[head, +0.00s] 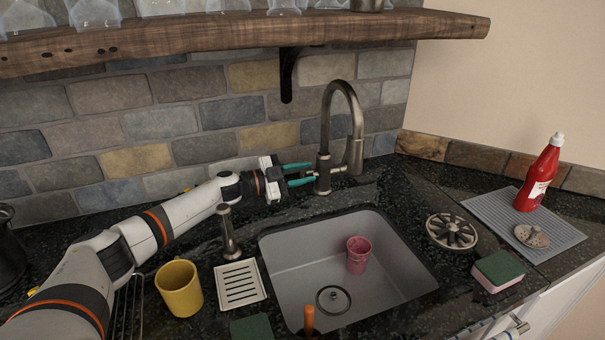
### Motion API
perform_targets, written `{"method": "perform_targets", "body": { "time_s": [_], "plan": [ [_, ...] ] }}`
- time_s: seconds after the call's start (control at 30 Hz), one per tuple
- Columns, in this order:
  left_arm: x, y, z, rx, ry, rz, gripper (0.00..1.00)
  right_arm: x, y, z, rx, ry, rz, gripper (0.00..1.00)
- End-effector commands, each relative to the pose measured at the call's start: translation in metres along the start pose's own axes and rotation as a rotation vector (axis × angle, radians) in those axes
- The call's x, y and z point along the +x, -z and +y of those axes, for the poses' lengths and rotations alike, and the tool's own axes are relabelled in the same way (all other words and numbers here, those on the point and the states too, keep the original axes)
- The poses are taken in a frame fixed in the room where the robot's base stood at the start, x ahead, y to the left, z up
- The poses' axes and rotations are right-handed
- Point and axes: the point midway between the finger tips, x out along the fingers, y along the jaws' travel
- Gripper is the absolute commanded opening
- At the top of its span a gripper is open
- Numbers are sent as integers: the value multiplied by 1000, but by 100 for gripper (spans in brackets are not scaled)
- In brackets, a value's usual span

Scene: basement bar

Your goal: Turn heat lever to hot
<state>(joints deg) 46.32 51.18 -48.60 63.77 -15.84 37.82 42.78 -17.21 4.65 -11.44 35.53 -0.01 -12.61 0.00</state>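The grey metal faucet (325,150) stands behind the sink, and its tall spout curves over to the right. A short heat lever (340,169) sticks out from the right side of the faucet body. My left gripper (313,174) reaches in from the left, its two teal fingers apart and pointing right. The fingertips are at the left side of the faucet body, opposite the lever; I cannot tell whether they touch it. My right gripper does not show.
The sink (285,265) holds a pink cup (359,254). A soap pump (229,235), yellow mug (180,288) and slotted dish (240,284) stand left. A burner-like disc (452,231), sponge (498,271) and red bottle (539,178) are right. A wooden shelf (240,32) hangs above.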

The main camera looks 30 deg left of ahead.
Motion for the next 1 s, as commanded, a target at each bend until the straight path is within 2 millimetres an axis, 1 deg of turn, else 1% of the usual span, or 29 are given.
{"method": "perform_targets", "body": {
  "time_s": [0.07,0.17,0.4,0.5,0.6,0.7,0.8,1.0],
  "plan": [
    [-6,1,0,0,0,1,29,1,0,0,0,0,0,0],
    [-20,2,-1,0,0,3,29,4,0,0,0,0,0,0],
    [-72,3,-2,0,1,5,29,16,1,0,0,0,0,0],
    [-91,3,-2,0,1,4,29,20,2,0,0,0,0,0],
    [-105,3,-2,0,1,4,29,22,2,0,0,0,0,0],
    [-115,2,-1,-1,1,3,29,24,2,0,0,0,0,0],
    [-119,1,0,-1,0,1,29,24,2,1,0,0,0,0],
    [-120,0,0,0,0,0,29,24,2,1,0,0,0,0]
  ]
}}
